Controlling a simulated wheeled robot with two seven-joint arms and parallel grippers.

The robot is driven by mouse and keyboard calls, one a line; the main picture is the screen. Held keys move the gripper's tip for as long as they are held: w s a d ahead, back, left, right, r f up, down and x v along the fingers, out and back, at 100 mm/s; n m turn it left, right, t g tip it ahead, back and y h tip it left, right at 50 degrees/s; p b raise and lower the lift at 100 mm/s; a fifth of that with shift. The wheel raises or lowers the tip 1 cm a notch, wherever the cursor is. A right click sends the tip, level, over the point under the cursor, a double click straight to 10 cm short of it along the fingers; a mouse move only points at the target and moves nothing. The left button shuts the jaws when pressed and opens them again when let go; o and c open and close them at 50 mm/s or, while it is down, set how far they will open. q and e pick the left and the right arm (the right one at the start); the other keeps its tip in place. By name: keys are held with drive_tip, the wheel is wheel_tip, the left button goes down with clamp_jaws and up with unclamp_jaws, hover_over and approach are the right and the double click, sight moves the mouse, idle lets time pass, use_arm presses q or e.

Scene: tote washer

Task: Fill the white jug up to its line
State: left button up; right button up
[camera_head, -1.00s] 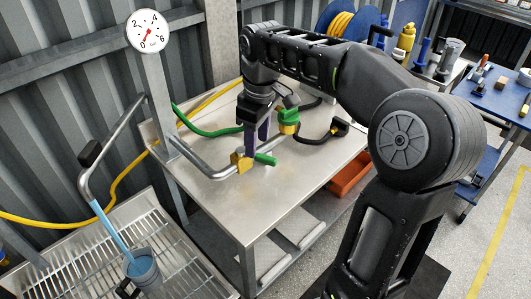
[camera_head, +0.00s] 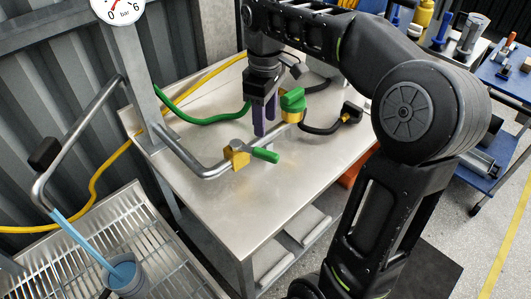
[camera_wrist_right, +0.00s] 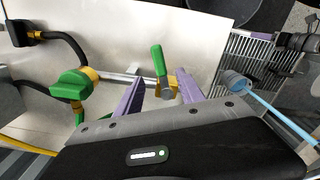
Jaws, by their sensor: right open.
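A grey-blue jug (camera_head: 130,284) stands on the slatted drain tray at the lower left; it does not look white. A blue stream (camera_head: 84,240) runs from the pipe's end into it, and blue liquid shows inside. I cannot make out a fill line. The jug also shows in the wrist view (camera_wrist_right: 236,82). The pipe's yellow valve (camera_head: 237,153) has a green lever (camera_head: 265,155) pointing right. My right gripper (camera_head: 264,131) is open and empty, its purple fingers apart from the lever, behind it over the table. In the wrist view the lever (camera_wrist_right: 158,60) appears between the fingertips. My left gripper is out of view.
A second green-and-yellow valve (camera_head: 292,101) with green and black hoses stands behind my right gripper. The metal table (camera_head: 250,205) is clear at its front. A pressure gauge (camera_head: 119,9) is cut off at the top. The drain tray (camera_head: 65,262) lies left of the table.

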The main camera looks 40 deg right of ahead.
sight(265, 152)
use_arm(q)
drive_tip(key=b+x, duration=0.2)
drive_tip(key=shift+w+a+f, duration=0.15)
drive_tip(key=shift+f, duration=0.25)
use_arm(e)
wheel_tip(265, 152, down, 3)
drive_tip(key=shift+w+f, duration=0.1)
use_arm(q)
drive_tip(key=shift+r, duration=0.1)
use_arm(e)
drive_tip(key=shift+d, duration=0.1)
use_arm(q)
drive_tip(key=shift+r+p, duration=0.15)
drive_tip(key=shift+p, duration=0.15)
use_arm(e)
wheel_tip(265, 152, down, 8)
drive_tip(key=shift+r, duration=0.2)
clamp_jaws()
idle(0.9)
